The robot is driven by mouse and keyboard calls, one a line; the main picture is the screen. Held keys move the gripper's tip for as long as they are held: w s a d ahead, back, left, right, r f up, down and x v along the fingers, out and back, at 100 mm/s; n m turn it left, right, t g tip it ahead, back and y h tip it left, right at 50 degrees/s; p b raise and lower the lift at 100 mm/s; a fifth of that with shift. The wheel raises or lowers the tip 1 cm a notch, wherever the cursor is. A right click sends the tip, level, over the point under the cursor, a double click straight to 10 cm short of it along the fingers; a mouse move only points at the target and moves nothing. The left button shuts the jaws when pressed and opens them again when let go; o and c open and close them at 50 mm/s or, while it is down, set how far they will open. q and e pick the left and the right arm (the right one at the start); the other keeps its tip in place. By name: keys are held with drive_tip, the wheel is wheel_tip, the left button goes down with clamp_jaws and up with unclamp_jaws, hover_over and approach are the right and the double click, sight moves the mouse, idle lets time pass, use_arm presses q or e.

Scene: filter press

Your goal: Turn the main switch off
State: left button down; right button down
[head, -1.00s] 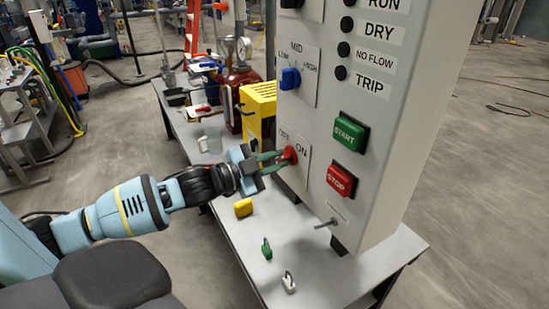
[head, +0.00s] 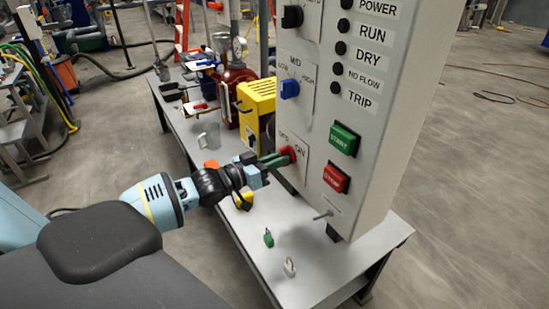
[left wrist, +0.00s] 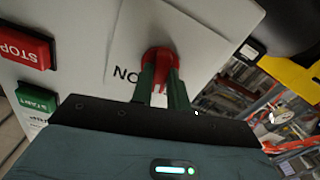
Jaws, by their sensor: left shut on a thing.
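The main switch is a red rotary knob (head: 287,154) on a plate marked OFF and ON, low on the left of the grey control panel (head: 375,140). It also shows in the left wrist view (left wrist: 158,57). My left gripper (head: 278,158) reaches it from the left; its two green fingers (left wrist: 160,85) are shut on the knob, one on each side. The fingers hide part of the knob, and ON is partly covered in the wrist view. My right gripper is not in view.
Green START (head: 344,139) and red STOP (head: 336,178) buttons sit right of the switch, a blue selector (head: 289,89) above. A small metal lever (head: 323,215) sticks out below. Padlocks, green (head: 268,238) and white (head: 289,267), lie on the bench (head: 310,280).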

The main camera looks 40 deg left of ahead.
use_arm(q)
drive_tip(key=shift+f+n, duration=0.1)
drive_tip(key=shift+n, duration=3.1)
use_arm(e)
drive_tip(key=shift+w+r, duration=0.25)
use_arm(q)
drive_tip(key=c, duration=1.4)
unclamp_jaws()
drive_tip(key=shift+o, duration=0.2)
drive_tip(key=shift+s, duration=0.1)
drive_tip(key=v, duration=0.7)
drive_tip(key=shift+s+p, duration=0.35)
drive_tip(key=shift+p, duration=0.1)
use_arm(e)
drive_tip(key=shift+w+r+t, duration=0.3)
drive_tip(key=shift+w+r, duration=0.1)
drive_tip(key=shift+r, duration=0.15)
use_arm(q)
drive_tip(key=shift+a, duration=0.1)
